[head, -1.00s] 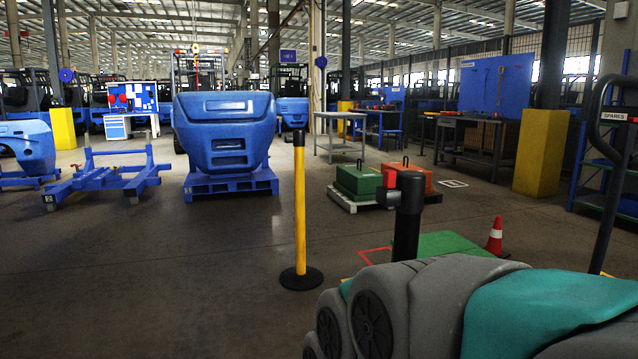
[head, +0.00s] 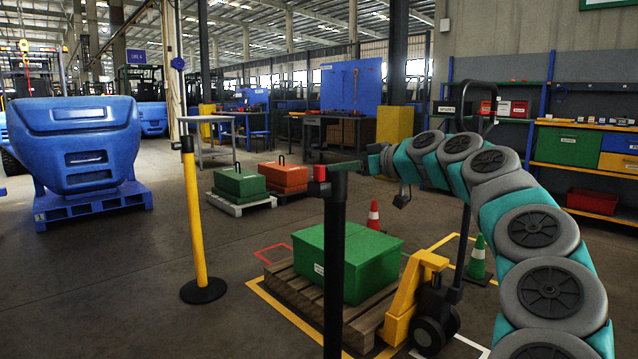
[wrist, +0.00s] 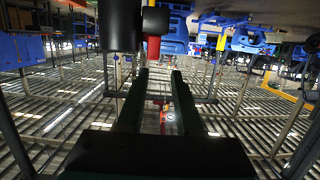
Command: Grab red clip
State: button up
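The red clip (head: 320,173) sits on the left side of the head of a black belt post (head: 335,250), in the middle of the head view. In the wrist view the red clip (wrist: 153,47) shows beside the post's black head (wrist: 120,25), just beyond my fingertips. My gripper (head: 348,166) comes in from the right behind the post head, which partly hides it. In the wrist view my gripper's (wrist: 158,72) two dark green fingers are apart. The clip is not held between them. I cannot tell whether a finger touches the post.
A green box (head: 372,268) lies on a wooden pallet (head: 300,292) behind the post, with a yellow pallet truck (head: 415,290) to its right. A yellow post (head: 195,215) stands at left. Traffic cones (head: 373,215) stand behind. The floor at front left is clear.

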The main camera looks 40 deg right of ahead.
aim_at(323, 166)
jog(key=x, duration=0.2)
jog(key=p+x, duration=0.1)
jog(key=x, duration=0.2)
jog(key=d+x, duration=0.1)
jog(key=x, duration=0.1)
jog(key=shift+w, duration=0.4)
grip_shut()
